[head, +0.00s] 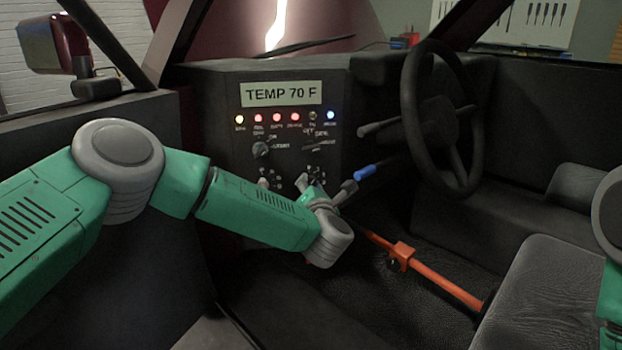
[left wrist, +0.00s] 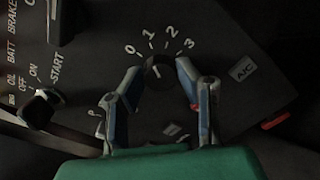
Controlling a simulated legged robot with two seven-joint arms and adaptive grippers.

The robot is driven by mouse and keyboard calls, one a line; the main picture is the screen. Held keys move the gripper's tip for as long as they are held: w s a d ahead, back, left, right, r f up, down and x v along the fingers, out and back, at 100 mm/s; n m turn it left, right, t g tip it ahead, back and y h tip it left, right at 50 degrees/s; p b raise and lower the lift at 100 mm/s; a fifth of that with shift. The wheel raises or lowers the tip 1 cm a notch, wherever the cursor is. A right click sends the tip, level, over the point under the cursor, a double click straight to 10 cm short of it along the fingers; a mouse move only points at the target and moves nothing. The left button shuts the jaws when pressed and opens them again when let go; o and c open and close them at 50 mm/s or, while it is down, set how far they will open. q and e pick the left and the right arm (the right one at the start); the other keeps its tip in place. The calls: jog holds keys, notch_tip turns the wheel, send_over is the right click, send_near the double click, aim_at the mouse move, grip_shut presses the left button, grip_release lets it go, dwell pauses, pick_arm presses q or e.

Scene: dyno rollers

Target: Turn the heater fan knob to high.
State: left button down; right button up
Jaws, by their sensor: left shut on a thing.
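The heater fan knob (left wrist: 158,72) is a dark round knob on the dark dash panel, with the marks 0, 1, 2 and 3 arced above it in the left wrist view. A short pale line on it points roughly up, but I cannot tell exactly which number it meets. My left gripper (left wrist: 160,74) is shut on the knob, one finger at each side; it also shows in the head view (head: 326,188), low in front of the panel. There the arm and gripper make the knob hard to pick out. My right gripper is out of view.
The ignition switch (left wrist: 40,108) and an A/C button (left wrist: 243,69) flank the knob. A TEMP 70 F display (head: 281,93) tops the panel. The steering wheel (head: 440,120), a blue-tipped lever (head: 365,172) and an orange bar (head: 435,278) lie to the right.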

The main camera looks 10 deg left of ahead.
pick_arm(q)
jog(key=shift+d+f+m+g+y+p, duration=0.15)
jog(key=shift+m+p, duration=1.75)
jog(key=shift+m, duration=1.65)
jog(key=shift+f+m+g+y+p, duration=0.15)
jog(key=shift+m+p, duration=1.75)
jog(key=shift+m, duration=1.65)
jog(key=shift+s, duration=0.1)
jog(key=c, duration=1.2)
grip_release()
jog(key=shift+f, duration=0.1)
jog(key=shift+r, duration=0.2)
jog(key=v, duration=1.1)
jog(key=shift+s+d+f, duration=0.15)
jog(key=shift+s+d, duration=0.15)
